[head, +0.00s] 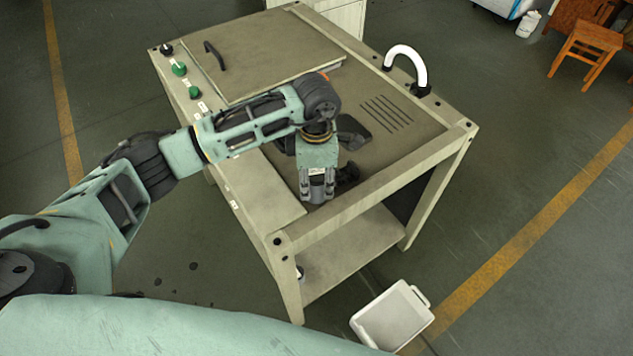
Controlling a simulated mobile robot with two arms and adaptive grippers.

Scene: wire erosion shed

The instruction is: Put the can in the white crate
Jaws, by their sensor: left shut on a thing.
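My left gripper (318,194) is over the near part of the beige machine table, close to its front edge, pointing down. It is shut on a small grey can (317,183), which is mostly hidden by the fingers and wrist. I cannot tell whether the can touches the table top. The white crate (424,318) stands on the floor in front of the table, at the bottom right, below and to the right of the gripper. Its visible inside looks empty. My right gripper is not in view.
The beige table (375,192) has a raised rim, a lower shelf (350,250), a lid with a black handle (265,55) and a white curved pipe (408,55). Dark items lie by the gripper, partly hidden. A wooden stool (590,45) is far right. Floor right of the table is clear.

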